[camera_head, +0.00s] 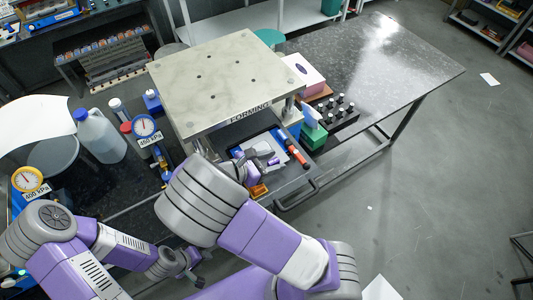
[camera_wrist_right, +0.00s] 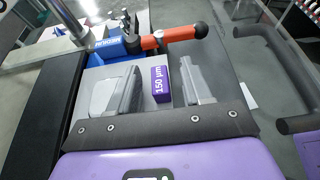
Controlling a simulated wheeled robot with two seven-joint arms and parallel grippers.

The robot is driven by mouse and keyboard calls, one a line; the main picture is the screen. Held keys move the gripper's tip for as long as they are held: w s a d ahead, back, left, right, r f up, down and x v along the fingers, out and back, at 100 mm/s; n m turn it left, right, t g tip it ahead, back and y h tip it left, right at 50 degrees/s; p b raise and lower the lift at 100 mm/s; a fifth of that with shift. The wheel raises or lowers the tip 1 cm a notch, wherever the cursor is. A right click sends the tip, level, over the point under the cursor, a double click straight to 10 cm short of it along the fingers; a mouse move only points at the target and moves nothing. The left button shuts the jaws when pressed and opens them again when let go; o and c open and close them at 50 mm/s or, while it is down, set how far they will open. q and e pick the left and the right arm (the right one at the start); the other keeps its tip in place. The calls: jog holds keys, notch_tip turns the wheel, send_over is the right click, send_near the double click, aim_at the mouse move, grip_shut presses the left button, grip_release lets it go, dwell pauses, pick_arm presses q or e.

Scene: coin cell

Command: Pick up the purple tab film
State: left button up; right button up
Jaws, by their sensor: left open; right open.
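The purple tab film, a small purple piece marked "150 µm" (camera_wrist_right: 160,77), lies on the grey surface in the right wrist view. It sits between the two grey fingers of my right gripper (camera_wrist_right: 156,88), with gaps on both sides. My right gripper is open over the tray under the forming press in the head view (camera_head: 262,155). A small purple patch (camera_head: 273,161) shows beside its fingers there; I cannot tell if it is the film. My left gripper (camera_head: 190,266) is open and empty, low at the left, apart from the tray.
The press plate (camera_head: 215,85) stands over the tray (camera_head: 305,178). A red-handled tool with a blue body (camera_wrist_right: 165,38) lies just beyond the film. A pink-white box (camera_head: 303,72), a green block (camera_head: 313,137) and a black vial rack (camera_head: 335,112) stand right. Gauges and a jug (camera_head: 100,138) stand left.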

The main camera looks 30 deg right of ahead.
grip_shut()
jog(key=shift+r, duration=0.15)
